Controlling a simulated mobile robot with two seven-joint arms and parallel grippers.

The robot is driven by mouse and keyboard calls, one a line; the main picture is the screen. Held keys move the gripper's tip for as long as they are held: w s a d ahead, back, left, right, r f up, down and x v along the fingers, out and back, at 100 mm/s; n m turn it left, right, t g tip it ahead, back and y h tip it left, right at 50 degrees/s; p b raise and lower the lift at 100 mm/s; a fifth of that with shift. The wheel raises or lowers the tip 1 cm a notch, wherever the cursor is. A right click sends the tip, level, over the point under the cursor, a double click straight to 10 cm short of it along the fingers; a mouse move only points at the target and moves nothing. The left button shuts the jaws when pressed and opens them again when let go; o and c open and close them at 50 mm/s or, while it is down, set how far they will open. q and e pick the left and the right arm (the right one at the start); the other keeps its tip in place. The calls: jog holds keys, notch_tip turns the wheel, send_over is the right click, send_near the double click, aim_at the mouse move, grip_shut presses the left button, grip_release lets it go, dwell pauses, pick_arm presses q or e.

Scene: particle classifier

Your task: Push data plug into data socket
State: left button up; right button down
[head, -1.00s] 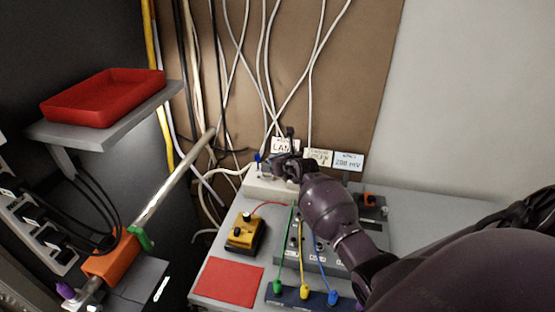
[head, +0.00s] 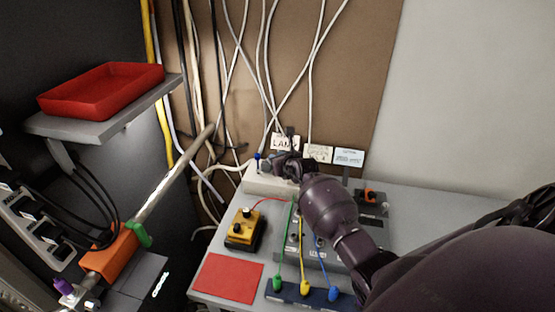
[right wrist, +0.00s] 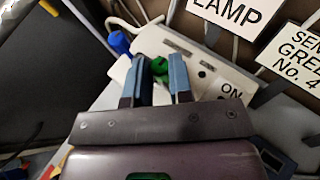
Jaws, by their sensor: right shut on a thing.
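My right gripper (head: 285,168) is over the white socket box (head: 262,184) at the back of the table. The white box (right wrist: 222,82) has small dark openings and an "ON" mark beside the fingers. A blue plug (right wrist: 119,42) stands at the box's left end, apart from the fingers. I cannot tell which opening is the data socket or whether the green plug is in one. My left gripper is not in view.
Labels, including "LAMP" (head: 284,143), stand behind the box, with white cables hanging down the brown board. A yellow box (head: 243,231), a red mat (head: 228,278) and a grey panel with coloured leads lie nearer. A red tray (head: 100,90) is on a shelf at left.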

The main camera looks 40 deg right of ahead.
jog(key=shift+f, duration=0.2)
jog(key=c, duration=0.9)
grip_release()
jog(key=shift+c, duration=0.2)
jog(key=v, duration=1)
jog(key=shift+s+r+p, duration=0.2)
jog(key=shift+s+p, duration=0.15)
jog(key=shift+p, duration=0.1)
jog(key=shift+a, duration=0.1)
